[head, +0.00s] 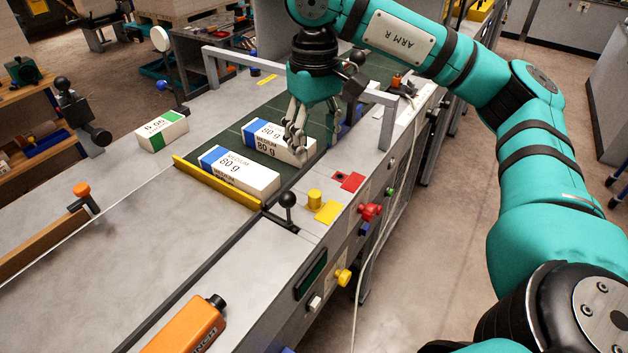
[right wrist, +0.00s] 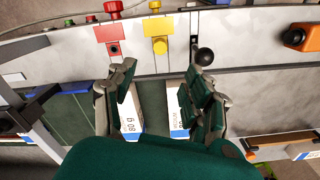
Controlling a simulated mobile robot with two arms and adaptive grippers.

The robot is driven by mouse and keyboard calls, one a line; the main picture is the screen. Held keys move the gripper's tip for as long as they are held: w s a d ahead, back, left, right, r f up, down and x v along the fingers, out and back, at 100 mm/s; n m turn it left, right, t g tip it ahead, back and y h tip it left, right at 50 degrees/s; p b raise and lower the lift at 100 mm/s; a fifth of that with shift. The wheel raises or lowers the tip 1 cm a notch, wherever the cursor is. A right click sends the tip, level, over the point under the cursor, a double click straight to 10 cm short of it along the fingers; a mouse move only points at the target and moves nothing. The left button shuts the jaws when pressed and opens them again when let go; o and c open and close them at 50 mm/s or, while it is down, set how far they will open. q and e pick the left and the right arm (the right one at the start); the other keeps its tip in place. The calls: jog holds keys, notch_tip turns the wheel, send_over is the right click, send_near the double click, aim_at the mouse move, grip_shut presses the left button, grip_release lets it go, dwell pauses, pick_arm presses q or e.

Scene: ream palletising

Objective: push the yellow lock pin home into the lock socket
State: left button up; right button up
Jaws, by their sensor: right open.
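The yellow lock pin (head: 314,198) is a short upright cylinder on the grey deck beside the conveyor. It stands proud of the deck at the end of a yellow plate (head: 328,211). It also shows in the right wrist view (right wrist: 160,46). Its socket is hidden beneath it. A red plate (head: 352,181) with a dark hole lies nearby; I cannot tell its function. My right gripper (head: 297,142) is open and empty, above the ream on the green belt and apart from the pin. In the wrist view its fingers (right wrist: 165,88) are spread. My left gripper is not in view.
A black ball-topped lever (head: 288,200) stands close to the pin. A grey frame (head: 392,112) spans the belt. A red knob (head: 369,211) sticks out of the side panel.

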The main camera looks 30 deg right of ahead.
aim_at(315, 193)
notch_tip(315, 193, down, 13)
jog(key=p, duration=0.3)
jog(key=shift+f, duration=0.1)
jog(key=c, duration=1.1)
jog(key=o, duration=0.5)
grip_shut()
jog(key=shift+r+p, duration=1.6)
jog(key=shift+r, duration=1.25)
jog(key=shift+r, duration=0.1)
